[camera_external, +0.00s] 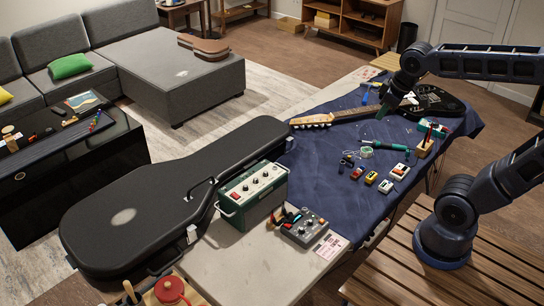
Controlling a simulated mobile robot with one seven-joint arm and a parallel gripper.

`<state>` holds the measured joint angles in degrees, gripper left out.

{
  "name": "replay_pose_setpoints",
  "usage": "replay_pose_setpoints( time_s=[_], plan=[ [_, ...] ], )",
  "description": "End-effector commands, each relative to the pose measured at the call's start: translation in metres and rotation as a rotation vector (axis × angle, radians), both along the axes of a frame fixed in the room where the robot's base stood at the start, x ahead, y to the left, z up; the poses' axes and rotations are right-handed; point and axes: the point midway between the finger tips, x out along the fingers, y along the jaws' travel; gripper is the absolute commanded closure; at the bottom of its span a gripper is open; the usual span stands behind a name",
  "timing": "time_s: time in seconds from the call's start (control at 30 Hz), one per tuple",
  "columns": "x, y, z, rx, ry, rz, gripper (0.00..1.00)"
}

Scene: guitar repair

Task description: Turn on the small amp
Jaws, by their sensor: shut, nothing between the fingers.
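My gripper (386,110) points down over the electric guitar (435,100), near where the neck meets the black body. It is shut and holds nothing. It is well apart from the amp, up and to the right of it in the picture.
The black guitar case (150,205) lies left of the amp. A grey box with knobs (304,228) and a card (330,246) lie to its right. Several small pedals (371,177) and a green-handled tool (378,143) lie on the blue cloth (318,180).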

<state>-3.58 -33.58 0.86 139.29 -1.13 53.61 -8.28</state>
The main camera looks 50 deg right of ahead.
Motion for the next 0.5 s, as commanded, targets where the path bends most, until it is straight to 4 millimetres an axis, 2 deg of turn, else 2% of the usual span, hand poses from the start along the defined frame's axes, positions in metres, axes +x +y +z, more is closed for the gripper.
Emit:
replay_pose_setpoints(
  time_s=[0.5],
  plan=[
    [0.104,0.054,0.0,-0.115,0.059,0.344,1.0]
  ],
)
